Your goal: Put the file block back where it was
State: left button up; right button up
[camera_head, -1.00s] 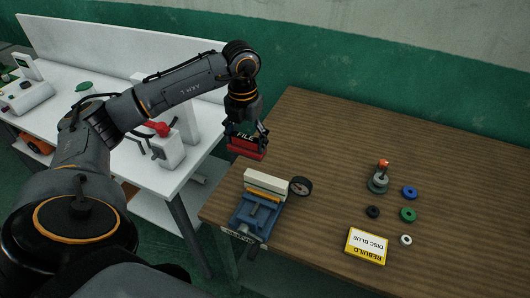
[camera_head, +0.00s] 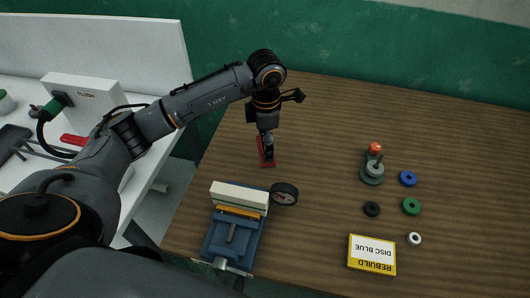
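The red file block (camera_head: 266,157) is over the back left part of the wooden table, behind the vise. It shows narrow, with its label turned out of sight. My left gripper (camera_head: 267,144) points down and is shut on the block from above, its fingers lined up along my view. I cannot tell whether the block touches the table. My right gripper is not in view.
A blue vise (camera_head: 231,238) with a round dial (camera_head: 285,194) beside it stands at the table's front left. To the right are a small peg stand (camera_head: 372,172), several loose rings and a yellow box (camera_head: 371,256). The table (camera_head: 330,130) behind is clear.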

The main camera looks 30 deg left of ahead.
pick_arm(q)
jog(key=shift+f, duration=0.75)
notch_tip(320, 180, down, 3)
jog(key=shift+f+p, duration=0.1)
jog(key=shift+p, duration=0.4)
jog(key=shift+w+f, duration=0.1)
jog(key=shift+f, duration=0.15)
jog(key=shift+a, duration=0.1)
jog(key=shift+f, duration=0.15)
jog(key=o, duration=1.1)
jog(key=shift+c, duration=0.2)
jog(key=shift+o, duration=0.3)
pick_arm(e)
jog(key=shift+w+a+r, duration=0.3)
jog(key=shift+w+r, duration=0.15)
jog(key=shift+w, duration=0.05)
